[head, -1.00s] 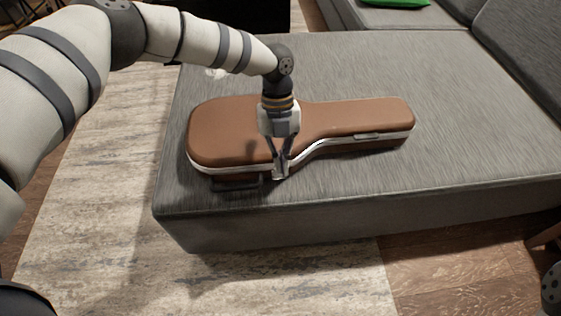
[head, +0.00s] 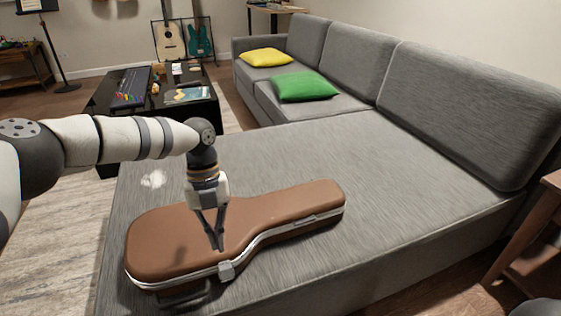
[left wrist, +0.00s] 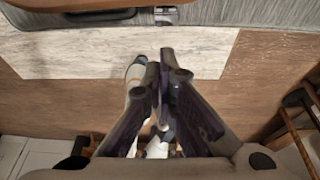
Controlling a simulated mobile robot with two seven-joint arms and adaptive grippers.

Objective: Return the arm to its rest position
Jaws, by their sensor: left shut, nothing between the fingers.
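A brown guitar case (head: 175,235) with a silver rim lies closed on the grey sofa seat (head: 330,150). A silver latch (head: 227,271) sits on its front edge, and a dark handle (head: 185,296) is left of it. My left gripper (head: 218,246) points down just above the case's front edge, close to the latch and apart from it. Its fingers are together and empty. In the left wrist view the fingertips (left wrist: 165,62) meet, with the case latch (left wrist: 165,14) at the top edge. My right gripper is not in view.
A black table (head: 100,112) with small items stands behind my left arm. Green (head: 304,86) and yellow (head: 265,57) cushions lie on the sofa. Two guitars stand on a rack at the back. A wooden table (head: 525,235) is at the right. The seat right of the case is clear.

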